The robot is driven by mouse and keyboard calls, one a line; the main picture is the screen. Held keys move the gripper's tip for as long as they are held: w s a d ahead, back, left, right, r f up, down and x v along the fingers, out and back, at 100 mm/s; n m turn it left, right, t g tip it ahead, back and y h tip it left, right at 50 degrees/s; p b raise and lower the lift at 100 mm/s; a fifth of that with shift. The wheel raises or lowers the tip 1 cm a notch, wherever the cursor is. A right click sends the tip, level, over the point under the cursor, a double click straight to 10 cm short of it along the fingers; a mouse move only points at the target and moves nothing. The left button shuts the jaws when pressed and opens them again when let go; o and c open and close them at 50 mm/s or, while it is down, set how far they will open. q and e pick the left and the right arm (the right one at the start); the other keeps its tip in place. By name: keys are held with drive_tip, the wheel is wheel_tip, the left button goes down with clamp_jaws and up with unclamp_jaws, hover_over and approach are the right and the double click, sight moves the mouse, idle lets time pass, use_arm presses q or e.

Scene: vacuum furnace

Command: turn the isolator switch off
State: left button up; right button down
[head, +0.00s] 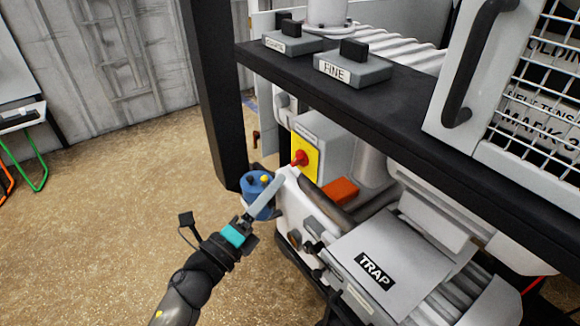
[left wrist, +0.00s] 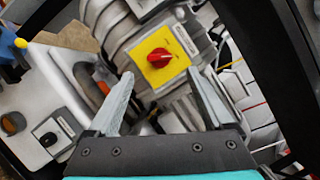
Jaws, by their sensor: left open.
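The isolator switch is a red knob (head: 299,158) on a yellow plate (head: 306,163), mounted on a grey box under the black frame shelf. In the left wrist view the red knob (left wrist: 159,58) sits on the yellow plate (left wrist: 176,73), beyond the fingertips and between their lines. The knob's handle lies roughly across the picture there, slightly tilted. My left gripper (head: 279,180) reaches toward the knob from the lower left; in the left wrist view the gripper (left wrist: 160,80) is open and empty, its two grey fingers apart from the knob. My right gripper is not in view.
A black upright post (head: 213,90) and black shelf edge (head: 340,88) border the switch. A blue cylinder (head: 257,190) stands behind my left gripper. A box labelled TRAP (head: 405,255) and an orange block (head: 341,190) lie to the right.

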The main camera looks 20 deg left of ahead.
sight(294, 163)
use_arm(q)
drive_tip(key=x, duration=0.7)
drive_tip(key=shift+w, duration=0.15)
drive_tip(key=shift+c, duration=0.2)
clamp_jaws()
idle(0.4)
